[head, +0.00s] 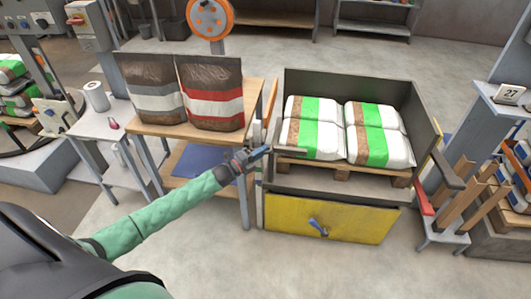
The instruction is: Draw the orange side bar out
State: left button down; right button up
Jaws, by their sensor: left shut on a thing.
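The orange side bar (271,102) runs along the left outer side of the grey open-topped bin (350,82). Its near end is partly hidden behind my left gripper. My left gripper (260,153) reaches in from the lower left to the bin's front left corner and is shut on the bar's near end. The grip itself is small and partly covered by the fingers. My right gripper is not in view.
White and green bags (378,148) lie on a wooden pallet inside the bin. A wooden table (165,131) with two bags (211,92) stands close on the left. The floor in front is clear.

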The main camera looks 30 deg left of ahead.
pick_arm(q)
jog(key=c, duration=1.4)
grip_release()
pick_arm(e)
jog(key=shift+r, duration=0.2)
pick_arm(q)
jog(key=shift+s+f, duration=0.1)
